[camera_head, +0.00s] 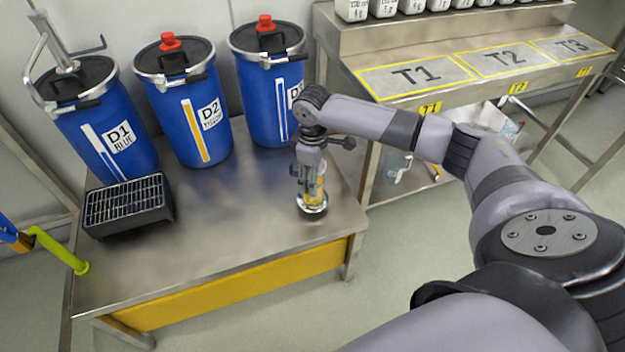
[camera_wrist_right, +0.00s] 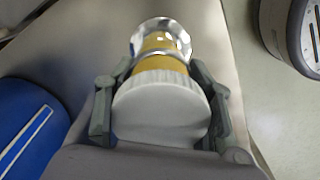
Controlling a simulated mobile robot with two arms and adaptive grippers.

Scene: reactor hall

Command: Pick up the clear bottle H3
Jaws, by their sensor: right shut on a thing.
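My right gripper (camera_head: 311,182) points down over the right part of the steel table (camera_head: 240,220). It is shut on a clear bottle (camera_head: 314,202) with a yellow band or content. In the right wrist view the bottle's ribbed white cap (camera_wrist_right: 162,105) is between the two fingers (camera_wrist_right: 162,108), with the clear, shiny body (camera_wrist_right: 160,28) beyond it. No H3 marking is readable. I cannot tell whether the bottle's base touches the table. My left gripper is not in view.
Blue drums D1 (camera_head: 100,125), D2 (camera_head: 190,120) and a third (camera_head: 262,95) stand at the table's back. A black grated box (camera_head: 128,208) sits at its left. A bench (camera_head: 400,95) with plates T1, T2, T3 is at right. The table's front middle is clear.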

